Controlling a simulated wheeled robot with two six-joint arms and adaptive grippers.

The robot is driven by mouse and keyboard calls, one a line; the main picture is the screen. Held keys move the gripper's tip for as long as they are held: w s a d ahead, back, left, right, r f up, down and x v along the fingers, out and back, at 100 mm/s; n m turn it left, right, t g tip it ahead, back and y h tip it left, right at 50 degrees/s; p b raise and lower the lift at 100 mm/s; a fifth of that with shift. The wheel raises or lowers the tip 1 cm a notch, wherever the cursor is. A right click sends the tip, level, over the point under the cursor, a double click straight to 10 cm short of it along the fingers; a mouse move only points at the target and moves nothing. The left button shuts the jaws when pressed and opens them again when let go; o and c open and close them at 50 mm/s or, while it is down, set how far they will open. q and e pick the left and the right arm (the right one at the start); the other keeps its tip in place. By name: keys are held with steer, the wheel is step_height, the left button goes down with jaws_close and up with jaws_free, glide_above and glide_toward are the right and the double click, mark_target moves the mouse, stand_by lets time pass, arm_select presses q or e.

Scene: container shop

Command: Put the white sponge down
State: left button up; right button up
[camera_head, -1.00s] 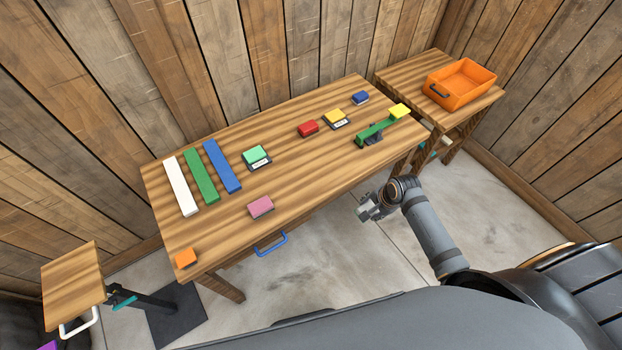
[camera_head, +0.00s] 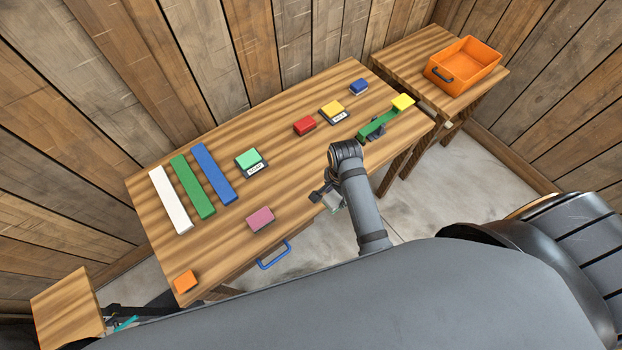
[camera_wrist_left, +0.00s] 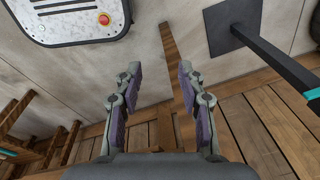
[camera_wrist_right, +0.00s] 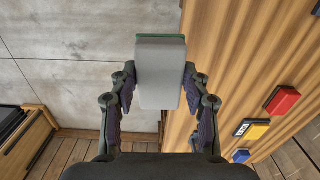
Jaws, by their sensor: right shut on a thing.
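The white sponge (camera_wrist_right: 160,78), a pale block with a green far edge, sits between the fingers of my right gripper (camera_wrist_right: 160,80) in the right wrist view. The right gripper is shut on it. In the head view the right gripper (camera_head: 328,198) is at the front edge of the long wooden table (camera_head: 215,245), near its middle. The sponge (camera_head: 333,201) is partly hidden there by the gripper. My left gripper (camera_wrist_left: 158,80) is open and empty over the floor in the left wrist view; it is not visible in the head view.
On the table are white (camera_head: 170,200), green (camera_head: 192,187) and blue (camera_head: 215,174) strips, a pink block (camera_head: 261,218), a mint block (camera_head: 247,158), a red block (camera_head: 304,125) and an orange block (camera_head: 185,281). An orange bin (camera_head: 465,68) stands on the side table. Bare tabletop lies right of the pink block.

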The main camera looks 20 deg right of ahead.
steer(key=shift+w+a, duration=0.1)
steer(key=w+f+b, duration=0.1)
steer(key=w+f, duration=0.1)
steer(key=w, duration=0.2)
steer(key=w+a+f, duration=0.1)
steer(key=w+f, duration=0.2)
steer(key=w+a+f+b, duration=0.1)
steer(key=w+f, duration=0.2)
steer(key=w, duration=0.1)
steer(key=shift+w+a+f+b, duration=0.15)
steer(key=shift+w+a+b, duration=0.05)
steer(key=shift+w+b, duration=0.15)
steer(key=shift+w+a+f+b, duration=0.15)
steer(key=shift+w+f+b, duration=0.3)
steer(key=shift+b, duration=0.4)
steer(key=shift+w+r, duration=0.15)
steer(key=f+b, duration=0.2)
steer(key=w+f+b, duration=0.1)
steer(key=f+b, duration=0.1)
steer(key=b, duration=0.1)
steer(key=shift+a, duration=0.15)
steer(key=shift+c, duration=0.4)
steer(key=shift+s+r, duration=0.1)
steer(key=shift+s, duration=0.05)
steer(key=o, duration=1.1)
arm_select(q)
step_height(320, 180, down, 9)
